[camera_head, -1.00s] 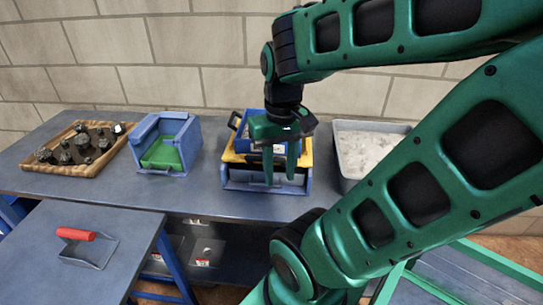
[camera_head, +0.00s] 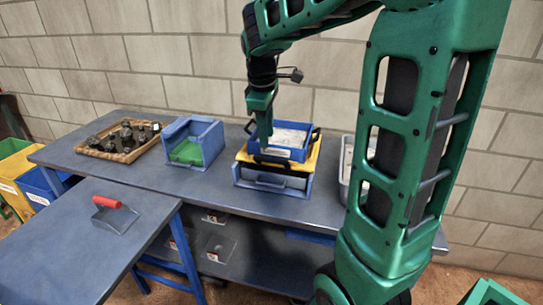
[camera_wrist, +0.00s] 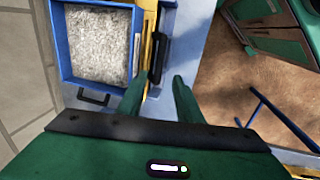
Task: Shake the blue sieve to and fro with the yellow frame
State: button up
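The blue sieve (camera_head: 288,151) holds pale grey granules and sits in the yellow frame (camera_head: 311,160) on the long bench. The sieve also shows at the upper left of the wrist view (camera_wrist: 138,20), with a black handle (camera_wrist: 93,97) on its near side. Another black handle (camera_wrist: 158,58) lies over the yellow frame (camera_wrist: 147,38). My gripper (camera_head: 266,146) points down at the sieve's front left edge. In the wrist view its fingers (camera_wrist: 157,78) are apart, with the handle's lower end between them in the picture. I cannot tell whether they touch it.
A blue box with a green base (camera_head: 190,150) stands left of the frame, and a wooden tray of dark stones (camera_head: 122,138) beyond it. A grey tub (camera_head: 346,165) is at the right, partly hidden by my arm.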

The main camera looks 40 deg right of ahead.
aim_at(269, 160)
jog(key=f, duration=0.2)
jog(key=d+f, duration=0.1)
jog(key=f, duration=0.5)
jog(key=shift+w+d+f, duration=0.1)
jog(key=shift+w+d, duration=0.3)
jog(key=shift+c, duration=0.3)
grip_shut()
jog(key=shift+a, duration=0.1)
